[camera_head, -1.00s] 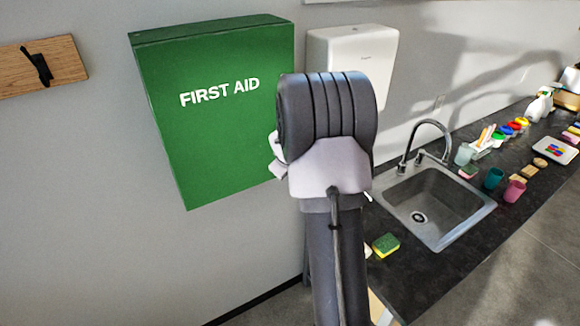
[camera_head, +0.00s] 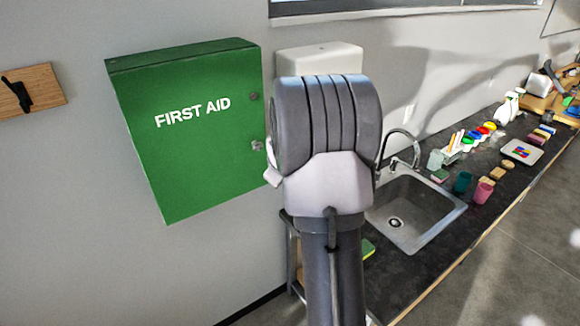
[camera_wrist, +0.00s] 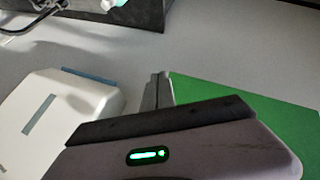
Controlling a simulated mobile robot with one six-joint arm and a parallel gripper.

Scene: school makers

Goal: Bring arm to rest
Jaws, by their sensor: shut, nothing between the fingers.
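My arm (camera_head: 327,190) rises through the middle of the head view, its dark rounded joint in front of the wall. In that view my gripper is mostly hidden behind the arm. In the wrist view my gripper (camera_wrist: 158,91) shows as two dark fingertips close together, shut with nothing between them. The fingertips appear beside the left edge of the green first aid box, which also shows in the head view (camera_head: 190,150), left of my arm with its door closed.
A white wall dispenser (camera_head: 318,58) is partly behind my arm. A dark counter (camera_head: 420,265) with a sink (camera_head: 412,215), cups and sponges runs along the right. A wooden hook board (camera_head: 42,88) is at far left. Open floor (camera_head: 510,255) lies right of the counter.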

